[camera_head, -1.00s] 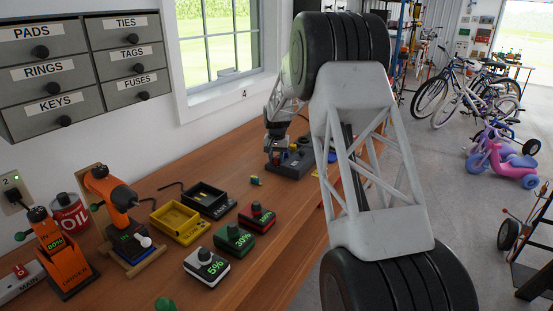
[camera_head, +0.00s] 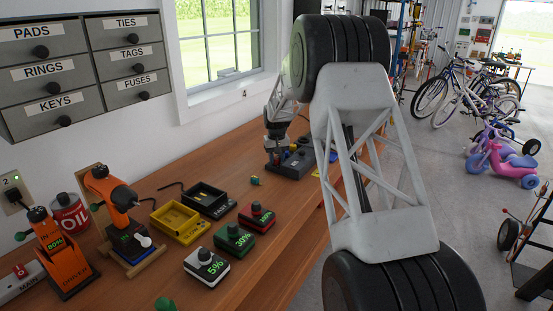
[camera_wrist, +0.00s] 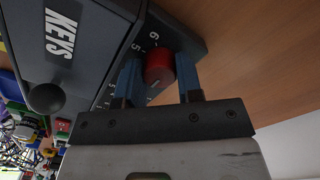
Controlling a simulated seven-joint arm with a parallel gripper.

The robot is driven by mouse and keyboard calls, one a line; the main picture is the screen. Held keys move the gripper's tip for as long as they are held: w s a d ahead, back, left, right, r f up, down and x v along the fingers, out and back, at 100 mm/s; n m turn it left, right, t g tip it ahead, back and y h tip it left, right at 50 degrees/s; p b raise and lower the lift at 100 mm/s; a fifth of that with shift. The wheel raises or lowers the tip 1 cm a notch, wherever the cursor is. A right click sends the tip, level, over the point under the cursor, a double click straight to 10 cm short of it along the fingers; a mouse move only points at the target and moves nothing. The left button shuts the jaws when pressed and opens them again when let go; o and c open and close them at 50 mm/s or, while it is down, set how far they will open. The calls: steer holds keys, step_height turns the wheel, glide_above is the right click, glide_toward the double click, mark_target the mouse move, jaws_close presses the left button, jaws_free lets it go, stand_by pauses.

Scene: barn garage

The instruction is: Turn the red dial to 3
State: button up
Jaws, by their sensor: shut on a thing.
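The red dial (camera_wrist: 158,66) shows in the wrist view on a dark grey panel (camera_wrist: 180,25) with white numbers around it. A 6 and a 5 are readable; the other marks are too small or covered. A pale line shows on the dial's lower side, but I cannot tell which number it points to. My gripper (camera_wrist: 158,78) has its two blue fingers on either side of the dial, shut on it. In the head view my gripper (camera_head: 274,152) is at the dark box (camera_head: 292,168) at the bench's far end, and the dial is not clear there.
On the bench (camera_head: 240,275) stand a black tray (camera_head: 207,198), a yellow tray (camera_head: 176,222), dial boxes and orange tools.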

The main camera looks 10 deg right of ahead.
mark_target(276, 158)
steer(key=o, duration=0.6)
steer(key=shift+o, duration=0.2)
steer(key=shift+r, duration=0.15)
steer(key=shift+r, duration=3.75)
steer(key=shift+r, duration=0.1)
